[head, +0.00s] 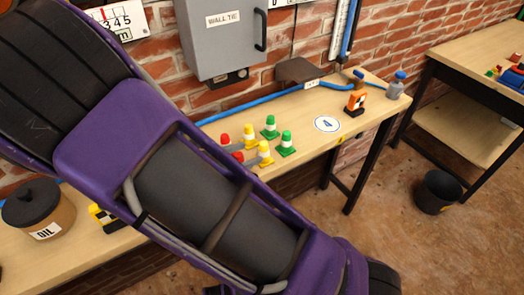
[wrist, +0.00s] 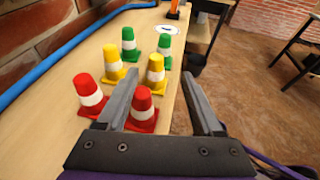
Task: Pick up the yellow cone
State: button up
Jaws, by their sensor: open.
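Two yellow cones with white bands stand upright on the wooden bench. In the wrist view, one yellow cone (wrist: 155,70) is ahead between the fingertip lines, and the other yellow cone (wrist: 113,65) is to its left, outside the left finger. The head view also shows the left yellow cone (head: 250,136) and the right one (head: 265,153). My gripper (wrist: 161,74) is open and nothing is gripped. A red cone (wrist: 145,106) shows between the fingers, close beside the left finger; I cannot tell if they touch. My arm hides most of the gripper in the head view.
Another red cone (wrist: 88,95) stands left of the gripper. Two green cones, left (wrist: 129,45) and right (wrist: 164,48), stand beyond the yellow ones. A blue hose (head: 300,92) runs along the brick wall. The bench edge lies close on the right; a bin (head: 438,192) stands on the floor.

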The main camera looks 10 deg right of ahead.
aim_at(260, 146)
jog(key=shift+w+x, duration=0.25)
jog(key=shift+x, duration=2.75)
jog(key=shift+a, duration=0.15)
grip_shut()
